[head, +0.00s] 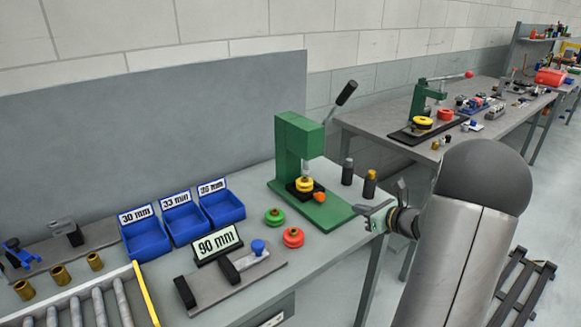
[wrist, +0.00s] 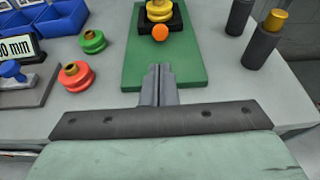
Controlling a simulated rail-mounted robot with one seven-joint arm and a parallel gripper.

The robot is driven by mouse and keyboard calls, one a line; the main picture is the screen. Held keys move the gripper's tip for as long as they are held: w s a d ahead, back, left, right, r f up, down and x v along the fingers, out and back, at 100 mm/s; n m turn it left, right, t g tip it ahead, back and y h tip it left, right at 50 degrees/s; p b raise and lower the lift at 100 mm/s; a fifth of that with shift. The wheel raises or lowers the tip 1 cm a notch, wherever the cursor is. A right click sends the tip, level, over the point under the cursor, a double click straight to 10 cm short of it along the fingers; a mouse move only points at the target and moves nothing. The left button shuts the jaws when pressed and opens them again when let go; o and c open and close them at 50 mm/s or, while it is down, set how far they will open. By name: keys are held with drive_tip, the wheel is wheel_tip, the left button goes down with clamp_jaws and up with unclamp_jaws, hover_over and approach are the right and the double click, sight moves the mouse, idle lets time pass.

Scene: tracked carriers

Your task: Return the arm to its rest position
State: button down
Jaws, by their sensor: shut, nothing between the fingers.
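My gripper (head: 378,216) is at the front right corner of the near bench in the head view, beside the green press. In the wrist view my gripper (wrist: 158,72) has its two fingers together, with nothing between them. They point over the near edge of the green press base (wrist: 165,62). My arm comes in from the lower right of the head view, and its forearm hides part of the floor and the far bench.
The green press (head: 300,150) holds a yellow carrier (head: 304,184) with an orange part (head: 319,197) beside it. Green (head: 274,216) and red (head: 293,237) carriers stand left of my gripper. Two dark cylinders (head: 347,172) stand behind it. Blue bins (head: 146,240) are farther left.

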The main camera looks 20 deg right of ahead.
drive_tip(key=s+a+r+n+g+y, duration=0.1)
drive_tip(key=s+a+n+g, duration=0.15)
drive_tip(key=a+n, duration=0.45)
drive_tip(key=s+a+n+g+y, duration=0.2)
drive_tip(key=a+n+g, duration=0.1)
drive_tip(key=a, duration=0.7)
drive_tip(key=s+a+r+n+g+y, duration=0.1)
drive_tip(key=s+a+n+g, duration=0.3)
drive_tip(key=a, duration=0.5)
drive_tip(key=s+a+n+g+h, duration=0.2)
drive_tip(key=s+n+h, duration=0.1)
drive_tip(key=s+n, duration=0.5)
drive_tip(key=s+a+f+n+g+h, duration=0.1)
drive_tip(key=s+a+n+g+h, duration=0.1)
drive_tip(key=s+n, duration=0.7)
drive_tip(key=a+n+h, duration=0.1)
drive_tip(key=n+h, duration=0.1)
drive_tip(key=shift+a+n, duration=0.3)
drive_tip(key=shift+a, duration=0.05)
